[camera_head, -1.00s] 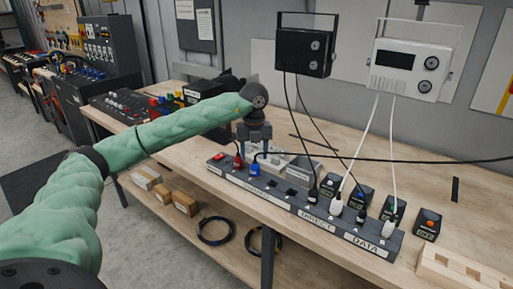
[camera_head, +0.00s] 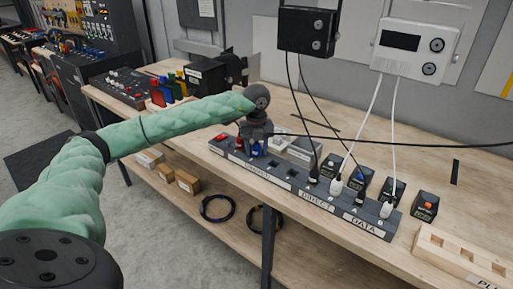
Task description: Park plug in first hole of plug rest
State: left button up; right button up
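The plug rest is a pale wooden block (camera_head: 440,245) with a row of holes at the lower right, its label cut off by the picture edge. A long grey power strip (camera_head: 287,190) lies on the bench with several plugs in it. My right gripper is not in view.
Black and white boxes (camera_head: 409,49) on the wall have cords running down to plugs. A black cable crosses from the gripper to the right edge. Several black button boxes (camera_head: 425,205) stand behind the strip. Bare bench lies between strip and rest.

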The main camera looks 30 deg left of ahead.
aim_at(256, 143)
pick_arm(q)
jog(key=c, duration=0.8)
jog(key=shift+c, duration=0.2)
jog(key=shift+r+p, duration=0.95)
jog(key=shift+r, duration=1.55)
